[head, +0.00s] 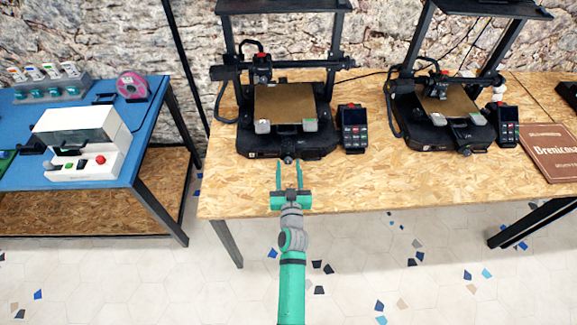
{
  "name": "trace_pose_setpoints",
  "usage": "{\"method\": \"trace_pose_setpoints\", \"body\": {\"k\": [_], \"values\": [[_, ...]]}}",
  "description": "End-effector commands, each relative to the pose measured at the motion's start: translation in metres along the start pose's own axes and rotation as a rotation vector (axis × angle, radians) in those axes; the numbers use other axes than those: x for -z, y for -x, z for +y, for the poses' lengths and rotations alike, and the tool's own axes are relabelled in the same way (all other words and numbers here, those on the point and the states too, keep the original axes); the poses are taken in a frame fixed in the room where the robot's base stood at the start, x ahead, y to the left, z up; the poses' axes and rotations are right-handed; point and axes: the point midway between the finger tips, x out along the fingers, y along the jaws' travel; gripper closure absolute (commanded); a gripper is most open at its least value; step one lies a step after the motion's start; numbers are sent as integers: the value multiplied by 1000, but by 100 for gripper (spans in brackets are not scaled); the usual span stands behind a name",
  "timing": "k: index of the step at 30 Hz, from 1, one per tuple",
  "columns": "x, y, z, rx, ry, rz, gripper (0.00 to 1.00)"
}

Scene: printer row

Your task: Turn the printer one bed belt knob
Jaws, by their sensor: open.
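A black 3D printer (302,143) with a brown bed (285,103) stands at the left end of the wooden table. A small dark knob (288,159) sits low at the middle of its front edge. My gripper (289,166) has two green fingers, open and empty, pointing at the printer's front. The fingertips lie on either side of the knob in the picture. I cannot tell whether they touch it or how far away it is. A second similar printer (447,103) stands to the right, with its own front knob (466,152).
A control screen (353,128) stands close to the right of the first printer. The wooden table (420,180) is bare in front of both printers. A brown sign (551,150) lies at the right. A blue table (135,165) with a white machine (80,142) stands at the left.

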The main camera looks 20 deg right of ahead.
Motion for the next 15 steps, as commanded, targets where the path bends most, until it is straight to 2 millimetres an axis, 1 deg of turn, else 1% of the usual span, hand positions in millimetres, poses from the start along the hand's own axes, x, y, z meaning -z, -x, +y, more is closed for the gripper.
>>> {"method": "trace_pose_setpoints", "body": {"k": [1, 5, 14, 15], "values": [[0, -4, 1, -1, 1, 1, 58], [0, -10, 1, -1, 1, 0, 58], [0, -11, 0, 0, 1, 0, 58], [0, -11, 0, 0, 1, 0, 68]]}}
